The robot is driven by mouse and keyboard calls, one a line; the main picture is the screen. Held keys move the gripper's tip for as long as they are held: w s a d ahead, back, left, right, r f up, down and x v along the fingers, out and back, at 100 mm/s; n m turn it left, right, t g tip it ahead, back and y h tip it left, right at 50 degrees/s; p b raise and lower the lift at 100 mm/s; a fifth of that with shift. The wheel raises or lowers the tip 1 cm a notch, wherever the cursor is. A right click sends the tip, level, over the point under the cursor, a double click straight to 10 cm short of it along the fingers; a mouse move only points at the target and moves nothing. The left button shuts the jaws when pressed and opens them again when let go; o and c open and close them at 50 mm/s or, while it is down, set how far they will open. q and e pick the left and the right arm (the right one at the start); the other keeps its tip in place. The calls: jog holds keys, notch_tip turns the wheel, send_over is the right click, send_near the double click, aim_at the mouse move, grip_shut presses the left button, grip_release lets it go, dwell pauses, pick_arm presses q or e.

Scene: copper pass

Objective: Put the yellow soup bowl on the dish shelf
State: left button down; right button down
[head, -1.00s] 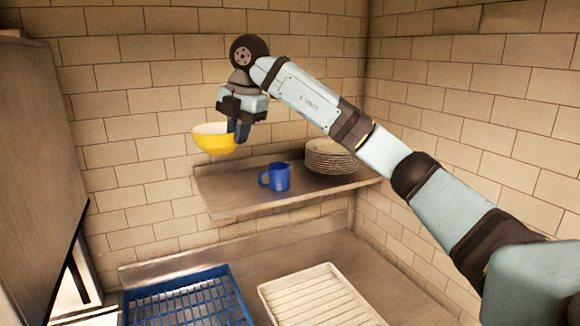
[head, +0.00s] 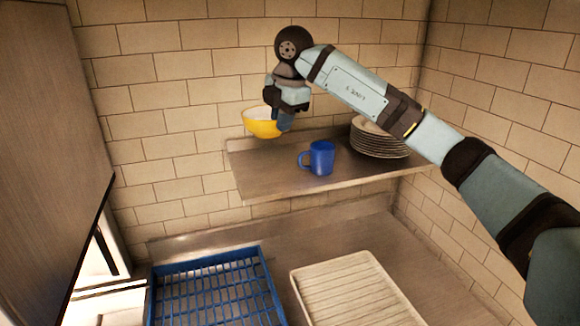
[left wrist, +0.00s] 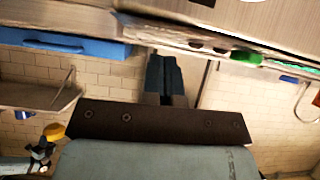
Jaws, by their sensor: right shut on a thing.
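The yellow soup bowl (head: 260,128) is upright, pale inside, in the head view. My right gripper (head: 284,122) is shut on its right side. The bowl appears over the left end of the dish shelf (head: 262,178), close to its surface; I cannot tell whether they touch. In the left wrist view the bowl (left wrist: 53,131) shows at the lower left beside my right gripper (left wrist: 42,150), and the shelf (left wrist: 35,96) is at the left. My left gripper (left wrist: 165,75) shows its fingers together with nothing visible between them; it is out of the head view.
A blue mug (head: 322,158) stands mid-shelf, and a stack of plates (head: 378,140) stands at its right. Below are a blue dish rack (head: 160,300) and a cream ridged tray (head: 350,285) on the metal counter (head: 300,240). The shelf's left end has free room.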

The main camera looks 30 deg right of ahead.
pick_arm(q)
jog(key=shift+w, duration=0.1)
pick_arm(e)
jog(key=x, duration=0.2)
jog(key=s+x, duration=0.1)
jog(key=x, duration=0.4)
jog(key=shift+s+d+f, duration=0.15)
jog(key=shift+s+f, duration=0.1)
jog(key=shift+f, duration=0.15)
pick_arm(q)
jog(key=shift+w+r, duration=0.1)
jog(key=shift+r, duration=0.05)
pick_arm(e)
jog(key=shift+s+x, duration=0.25)
jog(key=shift+x, duration=0.9)
jog(key=shift+s+x, duration=0.25)
jog(key=shift+x, duration=0.95)
jog(key=shift+d+f, duration=0.1)
pick_arm(q)
jog(key=shift+f, duration=0.2)
